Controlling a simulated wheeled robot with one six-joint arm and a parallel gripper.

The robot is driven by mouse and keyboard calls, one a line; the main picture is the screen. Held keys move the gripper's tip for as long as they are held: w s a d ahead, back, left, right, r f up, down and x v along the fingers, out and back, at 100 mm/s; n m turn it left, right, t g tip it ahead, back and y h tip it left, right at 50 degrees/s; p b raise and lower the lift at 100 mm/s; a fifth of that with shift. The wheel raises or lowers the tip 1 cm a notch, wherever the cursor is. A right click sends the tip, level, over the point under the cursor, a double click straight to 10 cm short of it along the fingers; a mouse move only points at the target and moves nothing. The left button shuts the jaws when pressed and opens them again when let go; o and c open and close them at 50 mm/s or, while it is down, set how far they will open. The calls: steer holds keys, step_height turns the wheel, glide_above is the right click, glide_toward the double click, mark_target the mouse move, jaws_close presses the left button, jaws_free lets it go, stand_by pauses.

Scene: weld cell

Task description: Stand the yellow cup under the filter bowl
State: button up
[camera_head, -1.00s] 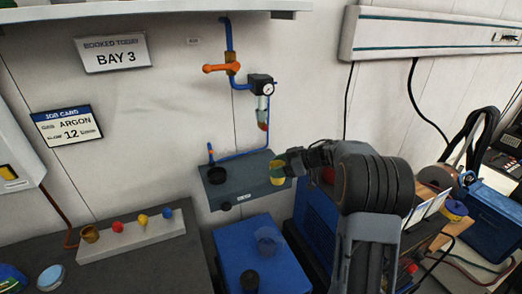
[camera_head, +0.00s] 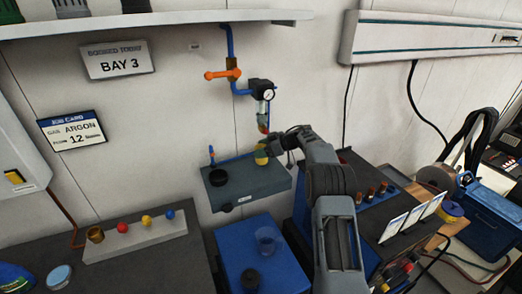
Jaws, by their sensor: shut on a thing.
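The yellow cup (camera_head: 261,158) is small in the picture and sits above the right part of the grey wall shelf (camera_head: 240,190). Whether its base touches the shelf cannot be told. My gripper (camera_head: 267,149) is shut on the yellow cup from the right and hides part of it. The filter bowl (camera_head: 263,122), clear with red in it, hangs under the round gauge (camera_head: 268,94) on the blue pipe. The cup shows just below the bowl; their exact alignment in depth is unclear.
A black round fitting (camera_head: 218,177) is at the shelf's left. An orange-handled valve (camera_head: 222,74) is above. A translucent blue cup (camera_head: 267,240) and a black knob (camera_head: 250,279) are on the blue box (camera_head: 235,252) below. The welder (camera_head: 385,205) stands at the right.

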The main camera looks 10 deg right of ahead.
steer(key=shift+w+a+f, duration=0.1)
steer(key=shift+w, duration=0.25)
steer(key=shift+s+f, duration=0.1)
steer(key=shift+f, duration=0.55)
steer(key=shift+f+p, duration=0.1)
steer(key=shift+p, duration=0.2)
steer(key=o, duration=0.9)
steer(key=shift+s+d+r, duration=0.1)
steer(key=shift+d+r, duration=0.1)
steer(key=shift+d, duration=0.1)
steer(key=b+v, duration=0.1)
steer(key=v, duration=1)
steer(key=shift+s+d+r+b, duration=0.1)
steer(key=shift+d+r+b, duration=0.05)
steer(key=shift+b, duration=0.25)
